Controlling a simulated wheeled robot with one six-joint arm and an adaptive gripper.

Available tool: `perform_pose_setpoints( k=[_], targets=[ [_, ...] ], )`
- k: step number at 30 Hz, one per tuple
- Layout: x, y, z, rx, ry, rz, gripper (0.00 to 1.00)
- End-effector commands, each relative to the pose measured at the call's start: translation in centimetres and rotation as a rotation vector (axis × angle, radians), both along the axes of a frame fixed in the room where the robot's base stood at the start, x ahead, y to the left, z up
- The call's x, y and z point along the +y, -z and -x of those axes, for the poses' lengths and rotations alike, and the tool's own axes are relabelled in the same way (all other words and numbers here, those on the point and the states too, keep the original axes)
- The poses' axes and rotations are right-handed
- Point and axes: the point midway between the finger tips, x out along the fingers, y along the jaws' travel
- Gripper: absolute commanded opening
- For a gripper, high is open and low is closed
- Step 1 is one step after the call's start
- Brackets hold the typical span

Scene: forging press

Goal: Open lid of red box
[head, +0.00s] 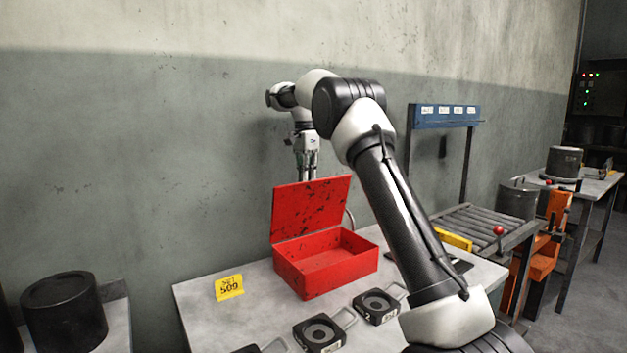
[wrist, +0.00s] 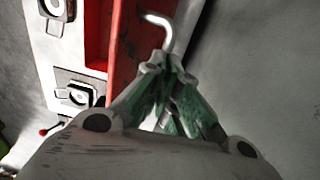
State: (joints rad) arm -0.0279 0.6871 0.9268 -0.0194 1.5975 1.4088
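The red box (head: 330,266) stands on the light table, its inside exposed. Its scuffed red lid (head: 311,208) is raised, standing roughly upright at the back of the box. My gripper (head: 307,178) points down at the lid's top edge; the lid hides its fingertips in the head view. In the wrist view my gripper (wrist: 164,62) has its fingertips drawn together beside the red lid (wrist: 124,45). A curved metal rod (wrist: 167,30) shows just beyond the fingertips. I cannot tell whether they touch it or the lid.
Black square blocks with round centres (head: 319,333) lie along the table's front (head: 195,303). A roller conveyor (head: 487,226) is at the right. The wall is close behind my gripper. A dark cylinder (head: 64,315) stands at far left.

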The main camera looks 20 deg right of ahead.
Motion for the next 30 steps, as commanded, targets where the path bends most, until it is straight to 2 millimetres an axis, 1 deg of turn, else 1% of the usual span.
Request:
perform_pose_setpoints(
  k=[1, 6, 10, 11, 15, 16, 30],
  targets=[
    [0.38, 2.21, -0.21, 0.037, -0.002, -0.007, 0.00],
    [0.53, 2.25, -0.95, 0.039, -0.002, -0.008, 0.00],
    [0.57, 2.23, -1.15, 0.041, -0.002, -0.008, 0.00],
    [0.57, 2.21, -1.14, 0.041, -0.002, -0.008, 0.02],
    [0.55, 2.22, -1.11, 0.042, -0.002, -0.007, 0.27],
    [0.55, 2.22, -1.11, 0.042, -0.002, -0.007, 0.32],
    [0.49, 2.20, -1.09, 0.042, -0.002, -0.007, 0.32]
  ],
)
